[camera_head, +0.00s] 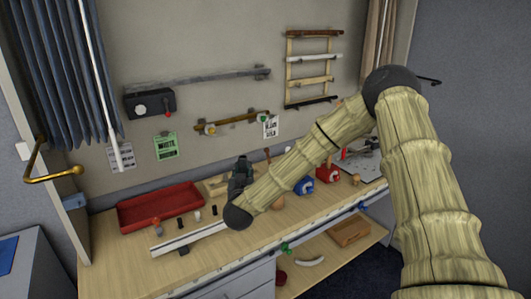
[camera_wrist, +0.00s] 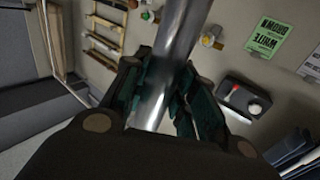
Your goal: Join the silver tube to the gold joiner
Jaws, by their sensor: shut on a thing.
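My gripper (camera_wrist: 160,95) is shut on the silver tube (camera_wrist: 172,45), a smooth shiny cylinder. The tube runs between the fingers and out past the top edge of the wrist view. In the head view my gripper (camera_head: 241,172) is a dark shape above the table, in front of the wall. I cannot pick out the gold joiner for certain. A brownish-gold bar (camera_head: 228,123) with yellow and green knobs is on the wall. In the wrist view the tube crosses in front of that area, with a yellow knob (camera_wrist: 208,40) beside it.
A red tray (camera_head: 150,211) and several small pegs are on the wooden table. A white rail (camera_head: 190,240) lies near its front edge. Blue and red blocks (camera_head: 305,186) stand to the right. A black box (camera_head: 150,104) and a rack (camera_head: 313,70) are on the wall.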

